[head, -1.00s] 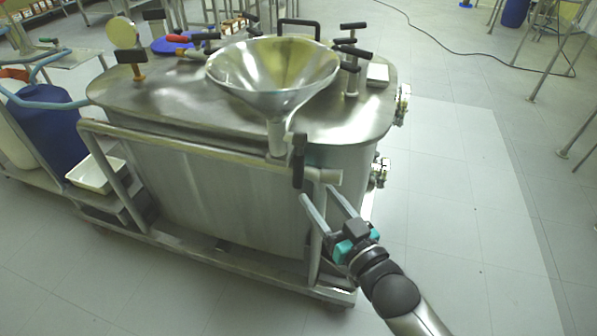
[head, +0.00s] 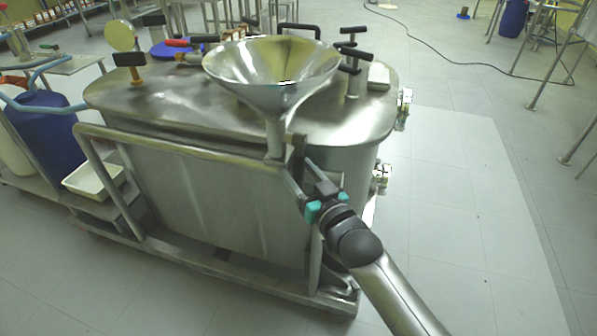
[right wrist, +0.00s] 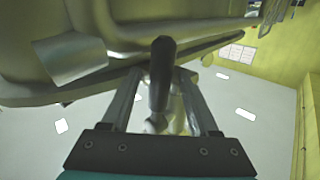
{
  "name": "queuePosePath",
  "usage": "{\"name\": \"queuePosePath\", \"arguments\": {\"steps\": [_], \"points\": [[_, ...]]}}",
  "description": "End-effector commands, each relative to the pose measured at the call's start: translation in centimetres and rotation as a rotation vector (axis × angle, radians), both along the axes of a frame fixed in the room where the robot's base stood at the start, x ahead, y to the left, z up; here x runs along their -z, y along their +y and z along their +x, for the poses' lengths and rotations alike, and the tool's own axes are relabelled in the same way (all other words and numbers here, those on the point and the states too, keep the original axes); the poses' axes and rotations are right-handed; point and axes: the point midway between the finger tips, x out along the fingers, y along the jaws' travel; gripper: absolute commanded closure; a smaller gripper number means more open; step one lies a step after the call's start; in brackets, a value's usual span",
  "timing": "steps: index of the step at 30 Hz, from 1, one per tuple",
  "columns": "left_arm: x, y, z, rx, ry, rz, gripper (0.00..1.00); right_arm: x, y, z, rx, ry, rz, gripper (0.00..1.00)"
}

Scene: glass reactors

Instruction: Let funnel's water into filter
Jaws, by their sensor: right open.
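The wide steel funnel (head: 265,75) stands over the near edge of the steel filter vessel (head: 190,195), its stem (head: 276,137) pointing down. Whether water is in it I cannot tell; a bright glint shows inside. A black valve handle (head: 299,142) sits beside the stem, partly hidden by my right gripper (head: 294,172). In the right wrist view the open gripper (right wrist: 160,88) has the dark handle (right wrist: 160,72) between its two fingers, with visible gaps on both sides. My left gripper is in neither view.
A steel rail (head: 170,147) runs along the vessel's near side. Black-handled fittings (head: 352,55) stand on the lid. A blue drum (head: 45,135) and a white tray (head: 92,180) are at the left. The floor at the right (head: 460,210) is clear.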

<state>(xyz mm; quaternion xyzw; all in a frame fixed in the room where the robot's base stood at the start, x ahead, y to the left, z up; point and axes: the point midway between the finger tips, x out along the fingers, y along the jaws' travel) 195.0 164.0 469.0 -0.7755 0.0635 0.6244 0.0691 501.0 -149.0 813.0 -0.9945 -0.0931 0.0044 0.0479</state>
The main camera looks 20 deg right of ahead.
Motion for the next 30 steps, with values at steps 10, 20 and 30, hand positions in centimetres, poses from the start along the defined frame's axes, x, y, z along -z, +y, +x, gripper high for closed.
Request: {"name": "queuePosePath", "arguments": {"steps": [10, 20, 30], "points": [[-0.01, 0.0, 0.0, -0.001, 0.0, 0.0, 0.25, 0.01, 0.02, -0.01, 0.0, 0.0, 0.001, 0.57], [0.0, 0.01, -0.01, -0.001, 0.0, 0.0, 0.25, 0.02, 0.03, -0.04, 0.0, 0.0, 0.001, 0.94], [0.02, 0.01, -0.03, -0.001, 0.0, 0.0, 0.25, 0.03, 0.03, -0.04, -0.001, 0.001, 0.001, 1.0]]}}
